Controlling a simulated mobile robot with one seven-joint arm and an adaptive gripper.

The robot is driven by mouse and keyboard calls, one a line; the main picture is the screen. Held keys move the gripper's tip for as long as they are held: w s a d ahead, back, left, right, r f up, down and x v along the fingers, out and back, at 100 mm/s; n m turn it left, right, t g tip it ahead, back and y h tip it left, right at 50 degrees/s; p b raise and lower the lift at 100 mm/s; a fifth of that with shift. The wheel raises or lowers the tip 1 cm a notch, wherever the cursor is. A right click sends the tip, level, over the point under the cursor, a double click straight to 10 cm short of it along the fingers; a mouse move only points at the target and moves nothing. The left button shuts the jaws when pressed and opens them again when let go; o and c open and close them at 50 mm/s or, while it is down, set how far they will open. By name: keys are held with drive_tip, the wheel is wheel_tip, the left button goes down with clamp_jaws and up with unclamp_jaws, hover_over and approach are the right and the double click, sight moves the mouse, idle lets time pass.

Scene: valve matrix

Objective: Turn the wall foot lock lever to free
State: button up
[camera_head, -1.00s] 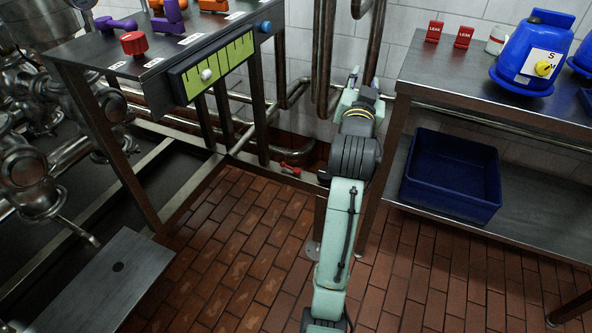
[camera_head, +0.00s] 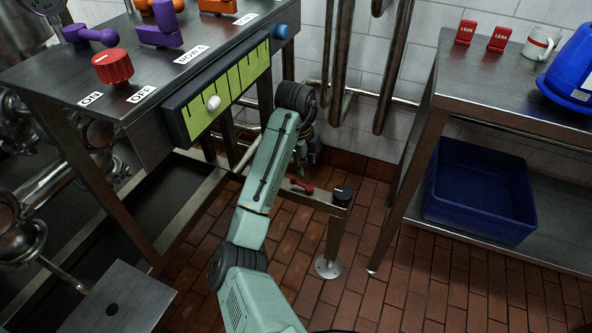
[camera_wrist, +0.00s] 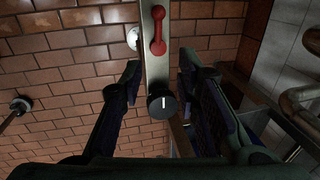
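The red lever (camera_head: 302,186) sits on a low metal rail near the floor by the wall. In the wrist view the red lever (camera_wrist: 158,32) lies along the metal bar, beyond my fingertips and apart from them. A black knob (camera_wrist: 162,104) with a white mark is on the same bar, seen between my fingers; it also shows in the head view (camera_head: 342,193) to the right of the lever. My gripper (camera_wrist: 160,82) is open and holds nothing. In the head view my arm mostly hides my gripper.
A control table (camera_head: 60,80) with knobs and a green gauge panel (camera_head: 235,82) stands at left. A metal shelf table (camera_head: 500,105) with a blue bin (camera_head: 480,195) stands at right. Vertical pipes (camera_head: 393,70) run down the wall. Brick floor between is clear.

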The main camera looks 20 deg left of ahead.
sight(303, 185)
drive_tip(key=b+x, duration=0.1)
drive_tip(key=x, duration=0.2)
drive_tip(key=b+x, duration=0.1)
drive_tip(key=x, duration=0.3)
drive_tip(key=b+x, duration=0.2)
drive_tip(key=x, duration=0.1)
drive_tip(key=shift+a+f, duration=0.35)
drive_tip(key=shift+f, duration=0.05)
drive_tip(key=shift+c, duration=0.6)
drive_tip(key=shift+s, duration=0.1)
clamp_jaws()
